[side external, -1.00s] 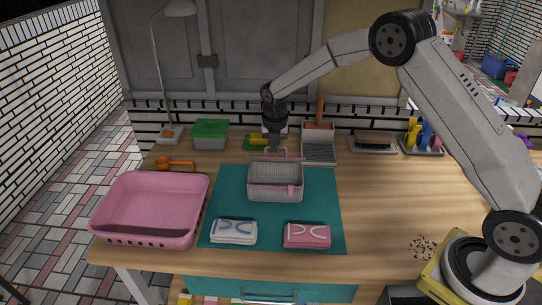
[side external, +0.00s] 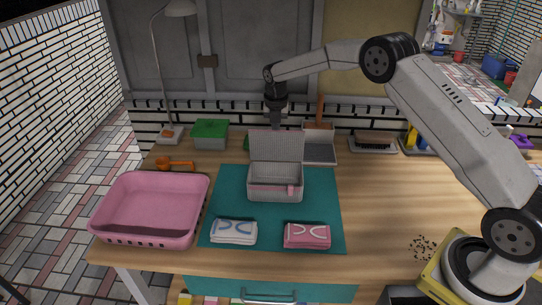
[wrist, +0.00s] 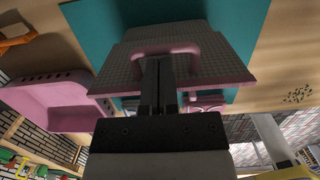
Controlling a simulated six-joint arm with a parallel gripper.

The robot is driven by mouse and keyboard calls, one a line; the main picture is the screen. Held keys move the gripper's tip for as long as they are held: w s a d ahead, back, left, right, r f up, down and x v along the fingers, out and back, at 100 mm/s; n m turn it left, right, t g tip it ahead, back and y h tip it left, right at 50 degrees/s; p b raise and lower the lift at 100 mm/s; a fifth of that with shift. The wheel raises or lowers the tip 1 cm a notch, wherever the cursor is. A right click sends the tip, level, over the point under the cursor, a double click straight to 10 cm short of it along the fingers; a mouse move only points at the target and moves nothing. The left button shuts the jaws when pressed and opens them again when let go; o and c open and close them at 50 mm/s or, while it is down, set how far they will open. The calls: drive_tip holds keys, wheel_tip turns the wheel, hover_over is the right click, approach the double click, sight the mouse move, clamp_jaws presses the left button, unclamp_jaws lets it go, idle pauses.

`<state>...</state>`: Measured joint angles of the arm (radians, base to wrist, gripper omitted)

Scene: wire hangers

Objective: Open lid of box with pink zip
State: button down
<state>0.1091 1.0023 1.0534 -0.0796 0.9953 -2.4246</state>
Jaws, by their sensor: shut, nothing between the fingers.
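The grey box with pink zip (side external: 268,196) sits on the teal mat, with a pink tab (side external: 291,190) at its front right. Its grey mesh lid (side external: 276,147) stands up at the back edge, and the box's inside shows in front of it. In the wrist view the lid (wrist: 125,68) fills the middle, with a pink handle (wrist: 185,49) on it. My gripper (side external: 276,128) is shut and empty at the lid's far side. In the wrist view its fingers (wrist: 158,62) are close to the handle; I cannot tell whether they touch.
A pink basket (side external: 150,228) stands left of the teal mat (side external: 325,215). Two folded cloths, white (side external: 233,232) and pink (side external: 307,236), lie in front of the box. A green-lidded container (side external: 210,134) and a grey tray (side external: 320,153) stand behind. The table's right side is mostly clear.

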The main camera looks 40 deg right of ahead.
drive_tip(key=shift+w+d+f+g+y, duration=0.2)
drive_tip(key=shift+w+d+g+y, duration=0.25)
drive_tip(key=shift+g+y, duration=0.05)
drive_tip(key=shift+w+d, duration=0.1)
drive_tip(key=shift+d, duration=0.05)
drive_tip(key=shift+r, duration=0.15)
idle(0.6)
drive_tip(key=shift+r, duration=0.65)
wheel_tip(320, 180, up, 8)
idle(0.7)
drive_tip(key=shift+d+m, duration=0.1)
drive_tip(key=shift+m, duration=0.2)
